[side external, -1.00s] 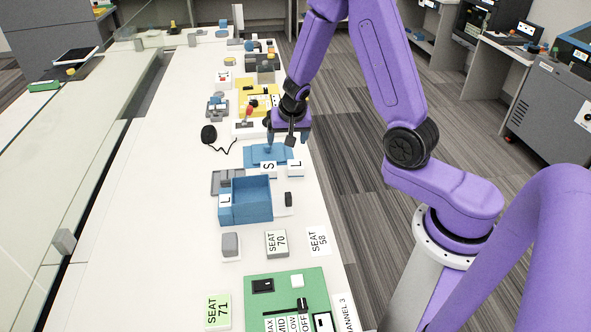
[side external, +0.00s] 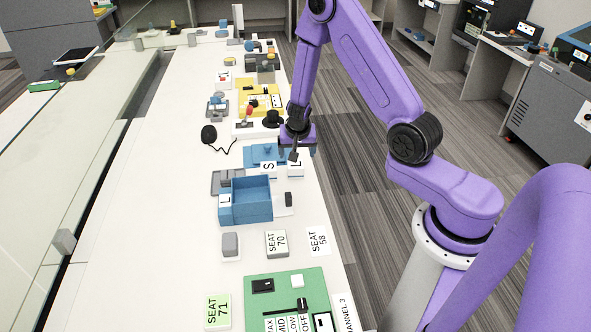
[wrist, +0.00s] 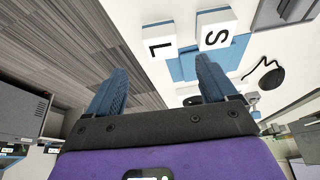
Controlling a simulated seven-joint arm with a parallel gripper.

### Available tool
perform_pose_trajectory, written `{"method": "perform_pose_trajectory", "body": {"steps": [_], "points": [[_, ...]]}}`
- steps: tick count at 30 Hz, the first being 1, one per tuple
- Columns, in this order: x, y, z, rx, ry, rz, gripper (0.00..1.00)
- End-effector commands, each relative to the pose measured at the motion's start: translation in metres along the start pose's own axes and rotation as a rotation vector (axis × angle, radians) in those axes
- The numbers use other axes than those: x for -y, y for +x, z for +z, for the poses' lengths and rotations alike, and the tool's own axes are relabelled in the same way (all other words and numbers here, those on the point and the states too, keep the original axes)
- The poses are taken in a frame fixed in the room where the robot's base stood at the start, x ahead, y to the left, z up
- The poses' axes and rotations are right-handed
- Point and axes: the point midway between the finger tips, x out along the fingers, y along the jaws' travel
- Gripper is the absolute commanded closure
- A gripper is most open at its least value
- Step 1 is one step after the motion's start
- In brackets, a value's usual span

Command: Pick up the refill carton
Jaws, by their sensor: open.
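Two small white cartons, one marked S (side external: 268,169) and one marked L (side external: 296,171), stand by a blue tray (side external: 251,154) near the bench's right edge. Which of them is the refill carton I cannot tell. My gripper (side external: 296,154) is just above and behind the L carton in the side view, and seems apart from it. In the wrist view my open, empty blue fingers (wrist: 161,70) point toward the L carton (wrist: 160,45). The S carton (wrist: 215,32) lies beyond the right finger.
A blue open bin (side external: 246,200) marked L stands in front of the cartons. A black object with a cord (side external: 209,133) lies left. A yellow board (side external: 257,98) is behind, and a green panel (side external: 285,292) is nearer the camera. The bench's left side is clear.

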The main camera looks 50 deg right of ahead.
Motion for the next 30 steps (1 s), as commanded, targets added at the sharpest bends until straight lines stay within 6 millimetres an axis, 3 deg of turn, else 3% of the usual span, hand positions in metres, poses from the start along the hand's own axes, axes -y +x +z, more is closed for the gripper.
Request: {"method": "perform_pose_trajectory", "body": {"steps": [9, 17, 30], "points": [[0.000, 0.042, 0.000, 0.001, 0.000, 0.001, 0.15], [0.000, 0.055, -0.001, 0.000, 0.000, 0.000, 0.15], [0.002, 0.101, -0.006, 0.000, 0.000, 0.000, 0.15]]}}
